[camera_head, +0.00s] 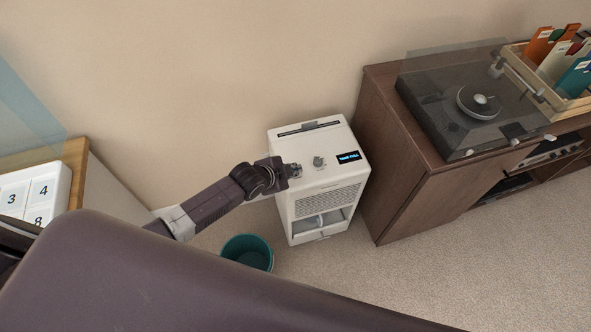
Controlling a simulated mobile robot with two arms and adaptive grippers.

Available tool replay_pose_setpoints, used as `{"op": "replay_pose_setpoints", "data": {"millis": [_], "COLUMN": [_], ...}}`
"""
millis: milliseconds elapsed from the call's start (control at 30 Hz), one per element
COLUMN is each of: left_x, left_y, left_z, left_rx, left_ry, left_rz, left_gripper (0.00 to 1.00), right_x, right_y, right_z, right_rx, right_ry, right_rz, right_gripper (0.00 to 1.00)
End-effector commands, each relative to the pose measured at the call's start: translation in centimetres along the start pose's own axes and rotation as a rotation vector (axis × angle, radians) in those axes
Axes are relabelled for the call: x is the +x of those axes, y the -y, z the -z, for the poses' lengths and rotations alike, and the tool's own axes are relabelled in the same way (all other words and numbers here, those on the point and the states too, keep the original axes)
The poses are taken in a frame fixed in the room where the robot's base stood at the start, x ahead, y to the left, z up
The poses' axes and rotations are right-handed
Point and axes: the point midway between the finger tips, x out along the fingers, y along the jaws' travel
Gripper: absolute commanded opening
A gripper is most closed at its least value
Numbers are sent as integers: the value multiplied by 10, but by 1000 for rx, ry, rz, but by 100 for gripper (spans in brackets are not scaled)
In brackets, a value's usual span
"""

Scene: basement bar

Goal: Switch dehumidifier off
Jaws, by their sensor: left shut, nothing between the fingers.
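The dehumidifier (327,196) is a white upright box on the carpet against the wall, between the two cabinets. Its top has a dark slot, a small grey knob (318,161) and a lit display (348,157) that seems to read "TANK FULL". A recess with a pale round part shows low on its front, below the grille. My left gripper (296,170) is shut and empty at the left edge of the top, a little left of the knob and apart from it. Whether it touches the top I cannot tell. My right gripper is out of view.
A teal bucket (248,251) stands on the carpet left of the dehumidifier. A dark wood cabinet (398,198) close on its right carries a turntable (470,103) and a record crate (537,88). A wooden unit with a number pad is at left. My dark arm hides the lower left.

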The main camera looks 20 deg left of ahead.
Motion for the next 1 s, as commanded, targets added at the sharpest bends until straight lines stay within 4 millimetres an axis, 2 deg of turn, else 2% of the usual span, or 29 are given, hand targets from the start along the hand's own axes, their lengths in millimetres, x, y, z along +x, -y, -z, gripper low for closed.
{"op": "replay_pose_setpoints", "data": {"millis": [567, 1000], "left_x": [6, 4], "left_y": [-4, -3], "left_z": [-5, -4], "left_rx": [0, 0], "left_ry": [0, 2], "left_rz": [0, -1], "left_gripper": [0, 0], "right_x": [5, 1], "right_y": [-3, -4], "right_z": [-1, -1], "right_rx": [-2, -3], "right_ry": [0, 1], "right_rz": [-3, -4], "right_gripper": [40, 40]}}
